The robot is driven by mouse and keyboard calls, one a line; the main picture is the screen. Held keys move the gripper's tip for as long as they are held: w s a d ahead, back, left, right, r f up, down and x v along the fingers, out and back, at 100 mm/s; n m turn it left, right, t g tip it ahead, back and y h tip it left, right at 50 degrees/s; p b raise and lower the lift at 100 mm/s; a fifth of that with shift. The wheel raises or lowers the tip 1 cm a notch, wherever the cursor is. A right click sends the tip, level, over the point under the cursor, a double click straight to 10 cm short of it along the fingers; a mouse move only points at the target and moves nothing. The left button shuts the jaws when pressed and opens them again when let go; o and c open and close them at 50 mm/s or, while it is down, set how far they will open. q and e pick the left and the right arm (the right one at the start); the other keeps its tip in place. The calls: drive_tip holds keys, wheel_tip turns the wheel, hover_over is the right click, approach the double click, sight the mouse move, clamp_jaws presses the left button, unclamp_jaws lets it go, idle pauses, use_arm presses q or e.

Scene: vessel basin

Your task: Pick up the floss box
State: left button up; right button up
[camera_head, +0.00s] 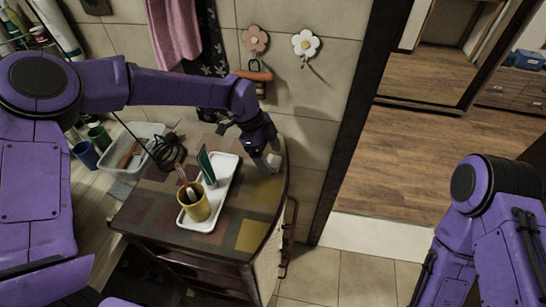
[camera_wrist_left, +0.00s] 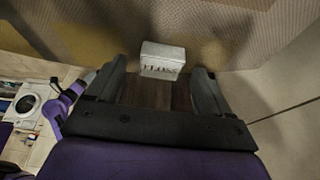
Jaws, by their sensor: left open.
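The floss box (camera_wrist_left: 163,60) is a small white box with dark lettering that reads FLOSS in the left wrist view. It sits ahead of my left gripper (camera_wrist_left: 160,78), between the lines of its two fingers, with a gap on either side. In the head view my left gripper (camera_head: 268,158) reaches down over the right back part of the cabinet top, and the box is small and mostly hidden there by the fingers. My left gripper is open and empty. My right arm shows at the lower right of the head view, but its gripper does not show.
A white tray (camera_head: 228,172) on the patchwork cabinet top (camera_head: 150,205) holds a yellow cup (camera_head: 197,208) and an upright green item (camera_head: 206,166). A dark cable coil (camera_head: 166,150) and a clear bin (camera_head: 146,133) are to the left. The tiled wall is close behind.

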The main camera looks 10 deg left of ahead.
use_arm(q)
drive_tip(key=shift+d+f, duration=0.25)
drive_tip(key=shift+f, duration=0.35)
drive_tip(key=c, duration=1.1)
drive_tip(key=shift+r, duration=0.1)
